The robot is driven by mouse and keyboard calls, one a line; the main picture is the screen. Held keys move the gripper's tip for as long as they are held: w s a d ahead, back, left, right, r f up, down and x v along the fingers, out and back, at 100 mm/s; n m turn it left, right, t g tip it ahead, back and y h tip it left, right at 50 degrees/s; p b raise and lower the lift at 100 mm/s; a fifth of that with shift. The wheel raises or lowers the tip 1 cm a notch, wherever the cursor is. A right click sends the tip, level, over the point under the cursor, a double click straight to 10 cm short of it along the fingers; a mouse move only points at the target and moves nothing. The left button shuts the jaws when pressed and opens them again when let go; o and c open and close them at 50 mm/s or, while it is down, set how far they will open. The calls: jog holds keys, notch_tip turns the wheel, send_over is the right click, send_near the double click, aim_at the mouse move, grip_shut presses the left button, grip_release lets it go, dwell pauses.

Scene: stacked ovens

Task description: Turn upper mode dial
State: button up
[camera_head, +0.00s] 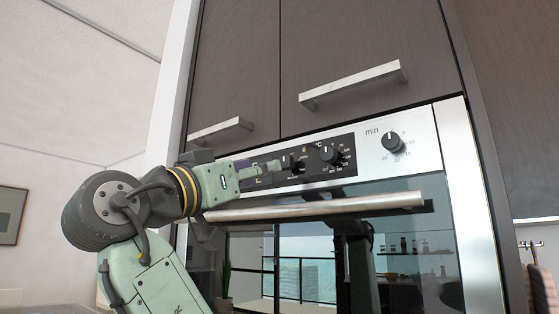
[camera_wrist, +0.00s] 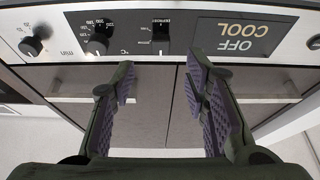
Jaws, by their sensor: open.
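The upper oven's mode dial (camera_head: 295,164) is a small dark knob on the black part of the control panel. In the wrist view, which is upside down, the mode dial (camera_wrist: 160,36) shows between and beyond my fingertips. My gripper (camera_head: 276,168) is raised at the panel, just left of the dial in the head view. In the wrist view my gripper (camera_wrist: 160,72) is open, with purple pads on both fingers and nothing between them. The fingers appear apart from the dial; the exact gap cannot be told.
A temperature dial (camera_head: 328,154) and a minute dial (camera_head: 393,142) sit to the right. The oven handle bar (camera_head: 320,207) runs below the panel. Cabinet handles (camera_head: 350,84) stick out above. In the wrist view, a display (camera_wrist: 245,35) reads OFF COOL.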

aim_at(284, 163)
jog(key=p+x, duration=0.2)
jog(key=x, duration=0.6)
jog(key=shift+p, duration=0.3)
grip_shut()
